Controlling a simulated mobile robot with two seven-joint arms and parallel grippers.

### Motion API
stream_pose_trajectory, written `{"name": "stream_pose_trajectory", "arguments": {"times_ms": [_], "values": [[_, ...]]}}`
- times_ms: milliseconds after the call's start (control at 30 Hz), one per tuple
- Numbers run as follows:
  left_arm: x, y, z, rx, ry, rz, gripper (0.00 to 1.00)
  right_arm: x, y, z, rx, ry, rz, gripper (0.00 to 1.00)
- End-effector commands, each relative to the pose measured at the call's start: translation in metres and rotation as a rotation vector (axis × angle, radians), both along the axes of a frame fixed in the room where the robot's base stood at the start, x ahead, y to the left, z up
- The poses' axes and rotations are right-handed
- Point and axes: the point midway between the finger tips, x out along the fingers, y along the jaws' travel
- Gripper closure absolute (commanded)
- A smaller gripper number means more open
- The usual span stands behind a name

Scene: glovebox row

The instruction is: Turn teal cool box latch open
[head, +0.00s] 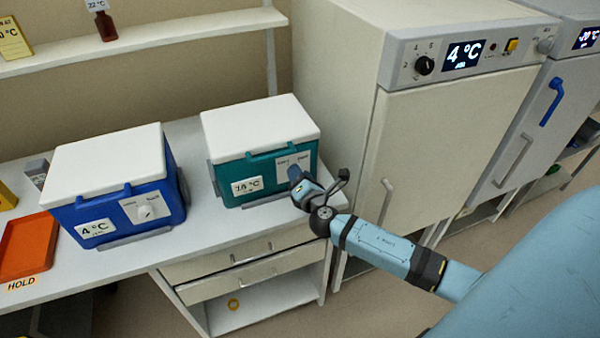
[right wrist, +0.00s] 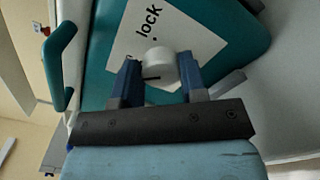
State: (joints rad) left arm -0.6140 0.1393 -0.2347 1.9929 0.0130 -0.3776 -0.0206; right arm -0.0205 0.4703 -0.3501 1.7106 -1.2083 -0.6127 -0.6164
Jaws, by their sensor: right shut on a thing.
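The teal cool box (head: 235,182) stands on the bench with its white lid (head: 260,130) closed. Its front has a white latch plate (head: 283,165), and my right gripper (head: 297,178) reaches this plate from the right. In the right wrist view the latch is a round white knob (right wrist: 161,66) with a short dark mark, on a label (right wrist: 150,25) that reads "lock". My right gripper (right wrist: 158,76) has its blue fingers on both sides of the knob, shut on it. In the head view the gripper hides the knob. My left gripper is out of view.
A blue cool box (head: 120,212) with a white lid and its own knob stands to the left. An orange tray (head: 28,245) marked HOLD lies at the far left. A tall cream cabinet (head: 455,130) stands close on the right. Drawers (head: 240,270) are below the bench.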

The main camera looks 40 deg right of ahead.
Motion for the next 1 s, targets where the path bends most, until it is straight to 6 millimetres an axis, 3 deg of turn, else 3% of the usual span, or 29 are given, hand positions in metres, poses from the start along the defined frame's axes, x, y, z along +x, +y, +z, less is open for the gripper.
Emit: {"name": "stream_pose_trajectory", "arguments": {"times_ms": [767, 800, 900, 1000], "values": [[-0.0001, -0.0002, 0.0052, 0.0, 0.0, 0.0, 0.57, -0.0002, 0.0008, -0.0008, -0.098, 0.025, 0.001, 0.85], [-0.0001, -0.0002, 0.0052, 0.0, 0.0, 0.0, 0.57, -0.0003, 0.0009, -0.0008, -0.098, 0.025, 0.001, 0.54], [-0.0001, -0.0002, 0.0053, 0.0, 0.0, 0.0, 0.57, -0.0002, 0.0008, -0.0006, -0.097, 0.024, 0.001, 0.36], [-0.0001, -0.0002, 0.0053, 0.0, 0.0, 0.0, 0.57, -0.0001, 0.0006, -0.0004, -0.097, 0.024, 0.001, 0.36]]}}
